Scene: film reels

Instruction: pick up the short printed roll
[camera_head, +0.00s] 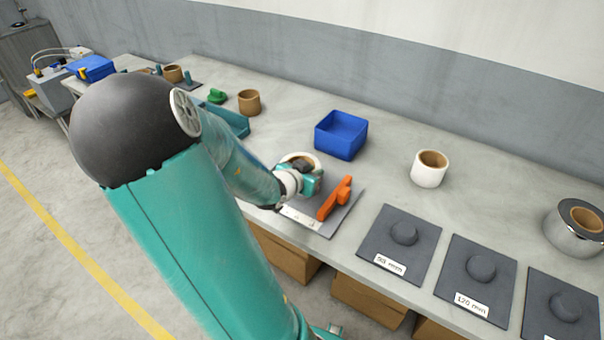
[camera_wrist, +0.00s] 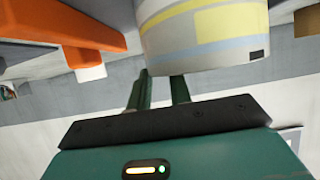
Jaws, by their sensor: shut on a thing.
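The short printed roll (camera_head: 301,157) is at my gripper (camera_head: 306,172), near the orange tool. Only its pale upper rim shows in the head view; the gripper hides the rest. In the wrist view the roll (camera_wrist: 205,30) is white with yellow and pale blue bands. There my gripper (camera_wrist: 163,78) has two thin green fingers close together, reaching to the roll's edge. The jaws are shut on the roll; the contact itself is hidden. I cannot tell whether the roll is clear of the bench.
An orange tool (camera_head: 336,199) stands on a grey plate (camera_head: 325,226) right beside the gripper. A blue bin (camera_head: 341,136) is behind it. A white roll (camera_head: 429,170) and dark size-marked pads (camera_head: 398,246) are to the right. Bare bench (camera_head: 385,150) lies between bin and white roll.

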